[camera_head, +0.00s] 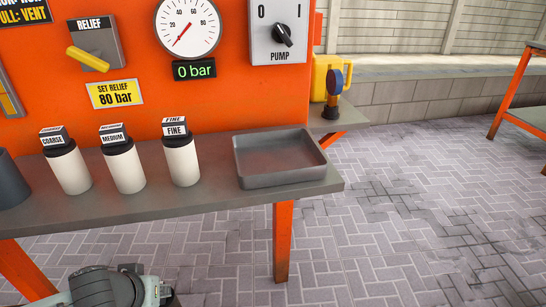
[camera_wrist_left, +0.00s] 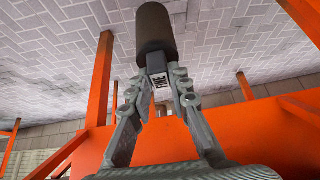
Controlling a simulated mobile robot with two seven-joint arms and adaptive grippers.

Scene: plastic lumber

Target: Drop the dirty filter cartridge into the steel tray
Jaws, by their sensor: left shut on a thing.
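The steel tray (camera_head: 285,179) is a shallow grey rectangular tray. It sits empty near the right end of the grey bench in the head view. In the left wrist view my left gripper (camera_wrist_left: 158,88) is shut on the dirty filter cartridge (camera_wrist_left: 156,32). The cartridge has a dark brown cylindrical body and a small labelled block, held between the fingertips. Its label is too small to read surely. In the head view only part of my left arm shows at the bottom left; the gripper and held cartridge are out of that view. My right gripper is not in view.
Three white cartridges labelled coarse (camera_head: 70,172), medium (camera_head: 128,170) and fine (camera_head: 183,162) stand upright left of the tray. A dark cylinder (camera_head: 10,182) stands at the left edge. The orange panel (camera_head: 235,105) rises behind the bench. Orange legs (camera_head: 283,240) stand below it.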

